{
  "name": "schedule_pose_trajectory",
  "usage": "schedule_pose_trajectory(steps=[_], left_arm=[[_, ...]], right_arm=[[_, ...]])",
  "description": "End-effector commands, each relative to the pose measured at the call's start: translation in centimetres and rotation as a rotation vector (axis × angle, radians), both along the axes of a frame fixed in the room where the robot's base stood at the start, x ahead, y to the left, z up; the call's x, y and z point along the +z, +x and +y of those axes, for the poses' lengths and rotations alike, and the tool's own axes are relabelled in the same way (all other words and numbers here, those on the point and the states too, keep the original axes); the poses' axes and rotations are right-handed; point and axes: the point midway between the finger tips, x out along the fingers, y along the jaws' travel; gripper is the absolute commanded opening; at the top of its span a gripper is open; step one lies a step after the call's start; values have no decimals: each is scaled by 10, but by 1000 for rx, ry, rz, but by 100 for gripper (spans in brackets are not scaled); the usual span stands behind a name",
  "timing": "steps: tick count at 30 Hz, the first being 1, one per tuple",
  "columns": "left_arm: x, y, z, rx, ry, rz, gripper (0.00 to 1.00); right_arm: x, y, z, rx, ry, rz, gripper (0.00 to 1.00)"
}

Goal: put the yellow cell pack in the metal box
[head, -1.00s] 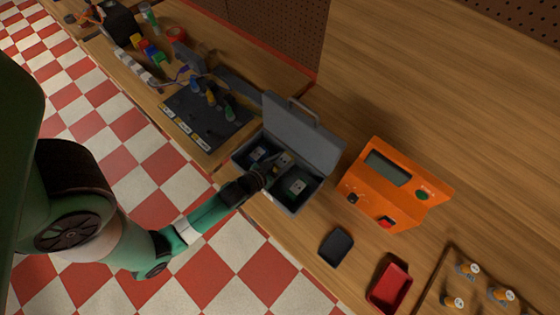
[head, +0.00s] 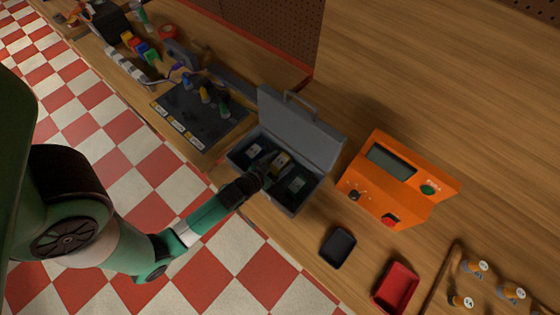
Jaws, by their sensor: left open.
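The grey metal box (head: 312,138) stands open on the bench with its lid raised at the back. A small yellowish block, which looks like the yellow cell pack (head: 282,159), sits in the middle of the box, just beyond my fingertips. Dark packs with pale labels lie in the left compartment (head: 253,150) and the right compartment (head: 297,184). My left gripper (head: 270,168) is open over the box's front middle, close to the yellowish block. Whether it touches the block is too small to tell. My right gripper is not in view.
An orange device (head: 410,172) with a screen and buttons stands right of the box. A black tray (head: 338,247) and a red tray (head: 395,288) lie in front. A dark mat (head: 190,115) with coloured parts lies to the left. Bare bench lies behind the orange device.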

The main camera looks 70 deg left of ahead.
Motion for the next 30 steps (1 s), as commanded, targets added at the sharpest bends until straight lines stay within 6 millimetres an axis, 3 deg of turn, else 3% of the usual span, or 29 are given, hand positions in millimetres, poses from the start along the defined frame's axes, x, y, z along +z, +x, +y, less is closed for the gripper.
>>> schedule_pose_trajectory(steps=[5,19,30], left_arm=[[5,-5,-3,0,0,0,80],[46,-84,-49,-4,0,2,80],[55,-94,-54,1,0,-1,80]], right_arm=[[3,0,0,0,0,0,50],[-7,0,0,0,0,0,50],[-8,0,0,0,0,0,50]])
